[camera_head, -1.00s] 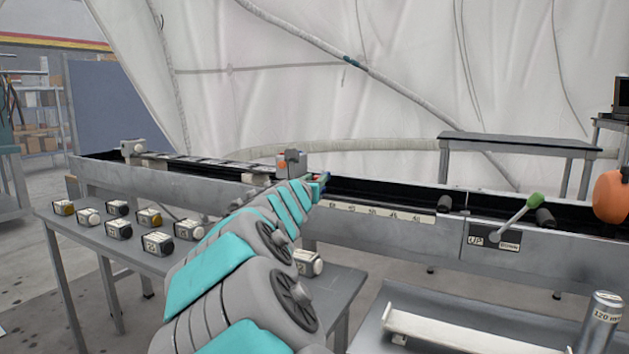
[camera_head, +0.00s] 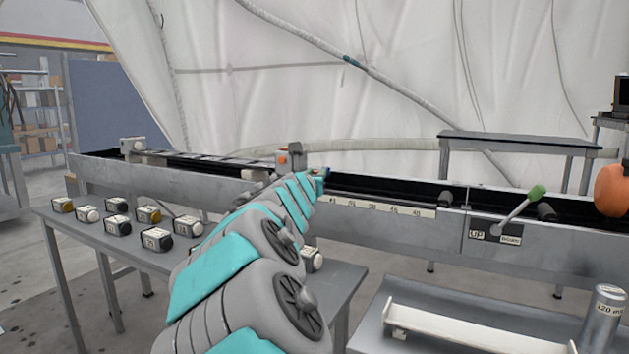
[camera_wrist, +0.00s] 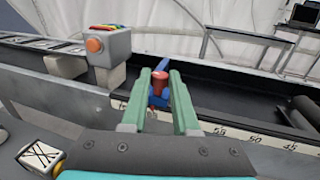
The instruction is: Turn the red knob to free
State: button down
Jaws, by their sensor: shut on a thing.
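The red knob (camera_wrist: 158,82) stands between the two green fingers of my gripper (camera_wrist: 158,88) in the wrist view. The fingers are shut on it, and they cover its sides. A blue part (camera_wrist: 162,65) shows just behind and beside the knob; any marking for free cannot be read. In the head view my gripper (camera_head: 322,174) is at the long metal trough (camera_head: 400,225), right of the grey box, and my arm hides the knob there.
A grey box with an orange button (camera_wrist: 94,45) sits close left of my gripper. A number scale (camera_head: 385,209) runs along the trough to the right. A green-tipped lever (camera_head: 535,193) is farther right. A table (camera_head: 90,238) with several small blocks stands in front.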

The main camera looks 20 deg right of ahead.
jog(key=shift+s+d+f+b, duration=0.15)
jog(key=shift+f+b, duration=0.15)
jog(key=shift+b, duration=0.15)
jog(key=shift+s+d+r+n+t+y+b, duration=0.1)
jog(key=shift+d+n+t+y+b, duration=0.35)
jog(key=shift+n+y+b, duration=1.5)
jog(key=shift+w+d+r+n+t+y+b, duration=0.15)
jog(key=shift+n+t+y+b, duration=0.85)
jog(key=shift+y+b, duration=1.5)
jog(key=shift+s+d+r+n+t+y+b, duration=0.15)
jog(key=shift+d+n+t+y+b, duration=0.1)
jog(key=shift+n+y+b, duration=2.05)
jog(key=shift+f+m+y+p, duration=0.1)
jog(key=shift+m+y+p, duration=0.15)
jog(key=shift+y+p, duration=0.45)
jog(key=c, duration=0.7)
grip_release()
